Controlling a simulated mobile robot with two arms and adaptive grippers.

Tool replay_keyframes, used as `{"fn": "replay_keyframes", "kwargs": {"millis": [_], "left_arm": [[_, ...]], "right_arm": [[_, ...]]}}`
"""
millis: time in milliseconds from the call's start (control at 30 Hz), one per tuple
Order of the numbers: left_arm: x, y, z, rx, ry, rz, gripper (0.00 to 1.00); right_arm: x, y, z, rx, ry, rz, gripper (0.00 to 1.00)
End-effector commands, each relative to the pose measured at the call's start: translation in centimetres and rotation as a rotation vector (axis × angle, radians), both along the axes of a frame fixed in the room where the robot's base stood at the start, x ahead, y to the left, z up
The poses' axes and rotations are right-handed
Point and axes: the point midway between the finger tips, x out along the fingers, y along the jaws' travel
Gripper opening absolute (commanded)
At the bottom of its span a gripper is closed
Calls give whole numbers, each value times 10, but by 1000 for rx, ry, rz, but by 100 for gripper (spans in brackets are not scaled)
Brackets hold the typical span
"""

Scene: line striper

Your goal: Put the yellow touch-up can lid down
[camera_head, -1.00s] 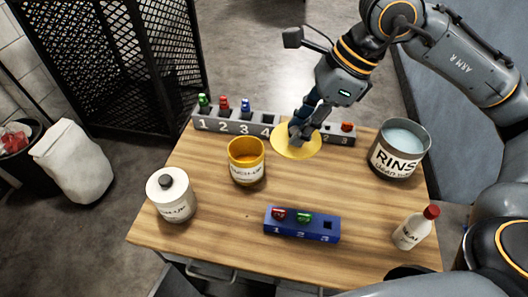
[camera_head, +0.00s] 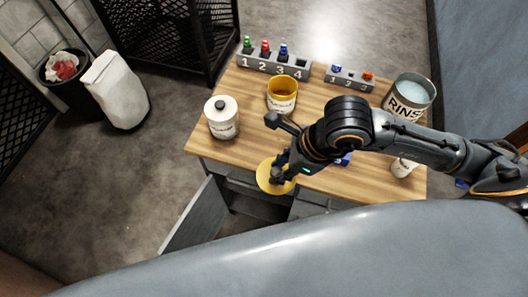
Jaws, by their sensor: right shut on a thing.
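The yellow lid (camera_head: 268,184) is a round disc in the grip of my right gripper (camera_head: 278,176). My right gripper is shut on it and holds it by the front edge of the wooden table (camera_head: 222,148), in front of an open drawer or door. The height of the lid over the edge cannot be told. The yellow touch-up can (camera_head: 283,97) stands open and upright on the table, behind the lid. My left gripper is not in view.
A white lidded can (camera_head: 222,119) stands at the table's left. A four-slot rack (camera_head: 270,64), a smaller grey rack (camera_head: 350,80) and the RINSE can (camera_head: 408,97) line the back. My right arm hides most of the blue rack. An open grey panel (camera_head: 196,217) juts out in front.

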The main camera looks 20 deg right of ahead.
Motion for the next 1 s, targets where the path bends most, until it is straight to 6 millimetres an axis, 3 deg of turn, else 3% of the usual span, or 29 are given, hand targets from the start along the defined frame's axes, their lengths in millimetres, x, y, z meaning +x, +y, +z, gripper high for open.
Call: {"fn": "replay_keyframes", "kwargs": {"millis": [200, 500, 567, 767, 833, 1000], "left_arm": [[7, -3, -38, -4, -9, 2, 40], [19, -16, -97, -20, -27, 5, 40], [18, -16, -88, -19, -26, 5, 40], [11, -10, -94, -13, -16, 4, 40], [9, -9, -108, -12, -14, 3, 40], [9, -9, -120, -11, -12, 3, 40]], "right_arm": [[10, 1, -15, 2, -7, -9, 0], [24, -3, -21, -2, -8, -4, 0], [41, -6, -22, -3, 2, -11, 0], [90, -15, -44, -1, 3, -9, 0], [100, -16, -63, -1, 3, -5, 0], [121, -20, -86, -1, -1, -5, 0]]}}
